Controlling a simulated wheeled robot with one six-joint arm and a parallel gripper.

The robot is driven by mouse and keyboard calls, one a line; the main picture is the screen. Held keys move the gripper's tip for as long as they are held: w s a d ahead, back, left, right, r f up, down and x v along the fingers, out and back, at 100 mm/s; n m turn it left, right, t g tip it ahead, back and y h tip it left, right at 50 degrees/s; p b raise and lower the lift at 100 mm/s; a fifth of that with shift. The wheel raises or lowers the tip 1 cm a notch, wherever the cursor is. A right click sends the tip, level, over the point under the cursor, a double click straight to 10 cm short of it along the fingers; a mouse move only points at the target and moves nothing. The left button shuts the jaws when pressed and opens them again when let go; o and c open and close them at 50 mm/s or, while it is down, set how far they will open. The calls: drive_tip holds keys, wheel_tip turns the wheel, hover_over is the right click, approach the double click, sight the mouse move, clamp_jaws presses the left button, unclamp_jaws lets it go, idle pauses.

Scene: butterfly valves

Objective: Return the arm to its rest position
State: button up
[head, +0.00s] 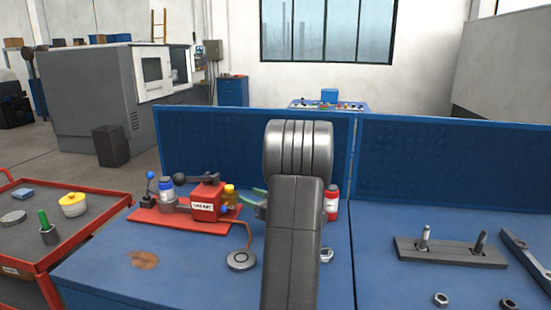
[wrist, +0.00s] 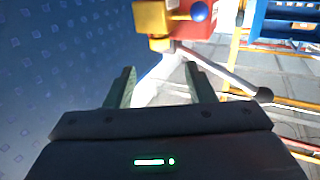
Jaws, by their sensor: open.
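My arm (head: 293,235) rises through the middle of the head view and hides most of my gripper. A greenish finger (head: 259,192) shows at its left side. In the wrist view my gripper (wrist: 160,68) has its two green fingers spread, with nothing held between them. The red valve unit (head: 207,203) stands on a red plate (head: 150,216) left of my arm, with a yellow fitting (head: 230,193) and a dark-knobbed lever (head: 180,180). In the wrist view the yellow fitting (wrist: 153,18) and the lever (wrist: 225,76) lie beyond the fingertips, apart from them.
A red bottle (head: 332,203) stands just right of my arm. A blue perforated panel (head: 430,165) runs along the bench's back. A grey block with pins (head: 450,253) lies on the right. A red cart (head: 95,235) stands at left. The bench's front left is mostly clear.

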sight(232, 189)
drive_tip(key=x, duration=0.8)
drive_tip(key=shift+w+a+p, duration=0.2)
drive_tip(key=shift+p, duration=0.2)
drive_tip(key=shift+d, duration=0.1)
drive_tip(key=shift+s, duration=0.15)
